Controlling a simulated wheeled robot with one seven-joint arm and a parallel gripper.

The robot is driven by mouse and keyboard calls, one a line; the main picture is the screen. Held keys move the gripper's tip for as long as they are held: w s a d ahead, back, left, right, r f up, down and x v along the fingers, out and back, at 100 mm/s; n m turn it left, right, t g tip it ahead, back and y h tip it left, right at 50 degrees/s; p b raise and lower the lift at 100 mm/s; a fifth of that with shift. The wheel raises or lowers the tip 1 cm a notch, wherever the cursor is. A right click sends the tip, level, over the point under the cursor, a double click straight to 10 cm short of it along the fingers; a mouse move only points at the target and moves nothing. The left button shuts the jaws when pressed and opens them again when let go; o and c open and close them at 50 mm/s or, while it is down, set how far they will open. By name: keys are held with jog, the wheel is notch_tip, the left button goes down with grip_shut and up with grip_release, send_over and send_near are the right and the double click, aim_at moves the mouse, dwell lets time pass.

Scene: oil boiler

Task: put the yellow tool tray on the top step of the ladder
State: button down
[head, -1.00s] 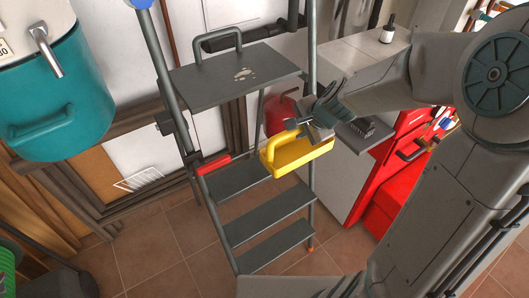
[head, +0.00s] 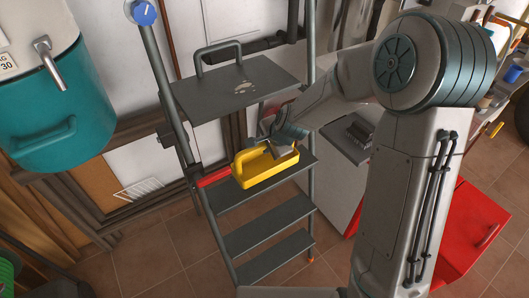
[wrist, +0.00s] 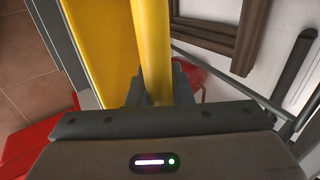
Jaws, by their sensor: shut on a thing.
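The yellow tool tray (head: 262,170) is a shallow open box with a raised handle, seen in the head view near the middle of the ladder. My gripper (head: 277,147) is shut on its handle, which also shows as a yellow bar in the wrist view (wrist: 153,50). The ladder's top step (head: 240,88) is a grey flat platform with a grey hoop handle at its back and pale marks on it. The tray is below and in front of the top step, near the height of a lower step (head: 290,172); I cannot tell whether it touches that step.
A teal tank (head: 55,110) with a tap stands at the left. A red cabinet (head: 470,230) stands at the right. A blue knob (head: 144,12) is on the left ladder rail. Tiled floor is open below.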

aim_at(261, 156)
jog(key=shift+w+a+f, duration=0.1)
jog(key=shift+a+f, duration=0.15)
jog(key=shift+f, duration=1.9)
jog(key=shift+f, duration=0.1)
jog(key=shift+f, duration=0.15)
jog(key=c, duration=1.3)
grip_release()
jog(key=shift+r, duration=0.2)
jog(key=shift+r, duration=0.2)
jog(key=v, duration=1.1)
jog(key=shift+s+d+r, duration=0.2)
jog(key=shift+s+r, duration=0.05)
jog(key=shift+r, duration=0.05)
